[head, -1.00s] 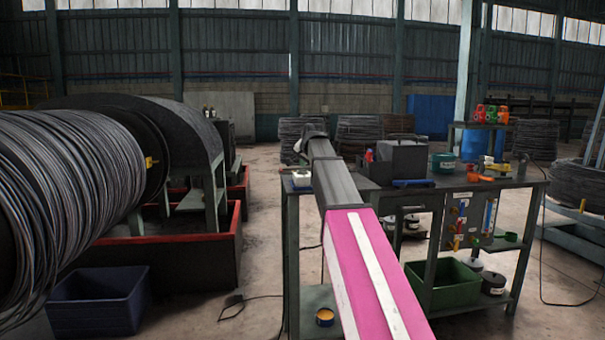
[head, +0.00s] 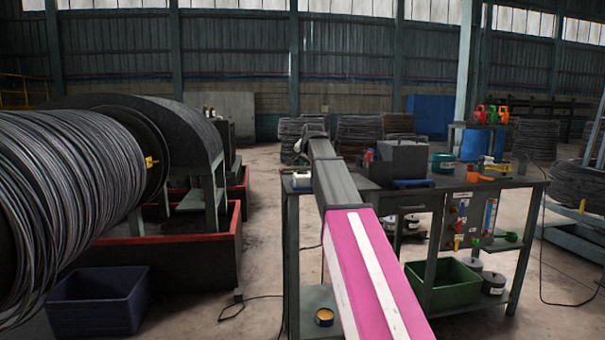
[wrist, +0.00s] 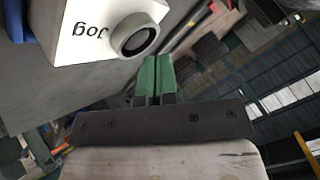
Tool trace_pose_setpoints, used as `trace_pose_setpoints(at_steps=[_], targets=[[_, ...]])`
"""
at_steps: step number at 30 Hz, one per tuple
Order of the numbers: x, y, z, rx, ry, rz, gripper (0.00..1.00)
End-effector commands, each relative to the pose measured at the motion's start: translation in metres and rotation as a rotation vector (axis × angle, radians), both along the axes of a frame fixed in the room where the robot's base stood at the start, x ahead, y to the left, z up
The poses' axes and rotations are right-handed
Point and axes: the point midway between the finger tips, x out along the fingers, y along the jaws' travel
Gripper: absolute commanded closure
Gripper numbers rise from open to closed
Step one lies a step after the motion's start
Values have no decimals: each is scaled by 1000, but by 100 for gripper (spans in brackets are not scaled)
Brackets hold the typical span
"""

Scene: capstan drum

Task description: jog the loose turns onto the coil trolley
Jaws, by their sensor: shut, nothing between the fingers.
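In the wrist view a white control box (wrist: 80,38) carries the word "Jog" beside a round dark ring (wrist: 135,38) that stands out from its face. In the head view my gripper is hidden behind my arm. Dark wire turns (head: 60,200) wrap the drum at the left, beside a black flange (head: 142,140). At the right edge a blue-grey frame (head: 572,243) bears a wire coil (head: 577,185); I cannot tell if this is the trolley.
A workbench (head: 450,183) with a dark box (head: 400,160) and small items stands right of my arm. A dark blue bin (head: 100,300) and a red-edged trough (head: 200,238) lie at the left. Open floor with a cable runs between trough and bench.

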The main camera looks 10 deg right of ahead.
Motion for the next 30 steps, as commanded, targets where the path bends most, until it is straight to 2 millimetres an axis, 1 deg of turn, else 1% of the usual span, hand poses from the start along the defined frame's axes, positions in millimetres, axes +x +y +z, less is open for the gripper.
trace_pose_setpoints(at_steps=[5,12,30], targets=[[0,0,-1,0,0,0,100],[0,0,-8,0,0,0,100],[0,0,-10,0,0,0,100]])
